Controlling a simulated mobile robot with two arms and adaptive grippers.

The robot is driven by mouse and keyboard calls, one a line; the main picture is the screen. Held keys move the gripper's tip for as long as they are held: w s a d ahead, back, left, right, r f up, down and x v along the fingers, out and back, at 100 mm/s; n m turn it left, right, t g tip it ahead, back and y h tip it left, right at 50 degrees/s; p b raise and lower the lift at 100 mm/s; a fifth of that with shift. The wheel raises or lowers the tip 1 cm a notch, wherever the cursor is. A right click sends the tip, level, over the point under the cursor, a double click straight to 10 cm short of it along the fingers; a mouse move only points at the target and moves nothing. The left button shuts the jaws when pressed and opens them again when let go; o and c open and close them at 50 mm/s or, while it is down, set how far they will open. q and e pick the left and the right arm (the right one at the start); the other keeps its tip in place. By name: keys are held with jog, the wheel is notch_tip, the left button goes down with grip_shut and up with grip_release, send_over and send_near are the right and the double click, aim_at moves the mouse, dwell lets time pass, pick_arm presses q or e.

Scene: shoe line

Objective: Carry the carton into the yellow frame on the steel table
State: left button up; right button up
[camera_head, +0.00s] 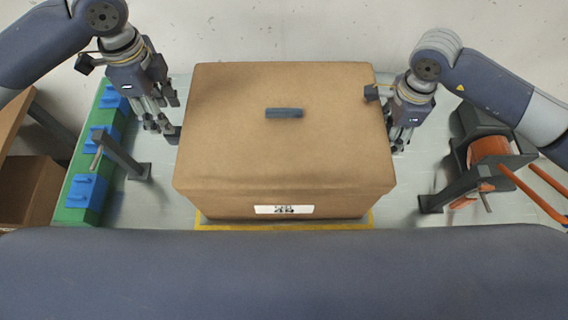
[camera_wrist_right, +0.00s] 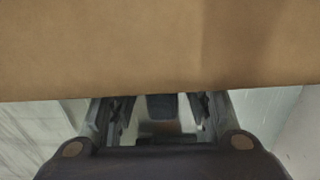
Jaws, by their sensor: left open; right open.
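A large brown carton (camera_head: 284,150) stands upright on the steel table (camera_head: 412,185), with a dark strip on its top and a white label on its near side. Part of the yellow frame (camera_head: 240,227) shows along the carton's near bottom edge; the carton hides the rest. My left gripper (camera_head: 164,122) is open at the carton's left side, close to it. In the right wrist view the carton (camera_wrist_right: 160,50) fills the top, beyond the open fingers (camera_wrist_right: 160,108).
At left, a green strip (camera_head: 76,215) carries several blue blocks (camera_head: 87,191), with a dark bracket (camera_head: 125,158) beside it. A brown box (camera_head: 30,190) is at the far left. At right is a dark stand with an orange reel (camera_head: 487,152).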

pick_arm(q)
notch_tip(320, 180, up, 2)
jog(key=shift+r, duration=0.35)
pick_arm(e)
jog(key=shift+r, duration=0.4)
notch_tip(320, 180, up, 11)
jog(key=shift+r, duration=0.1)
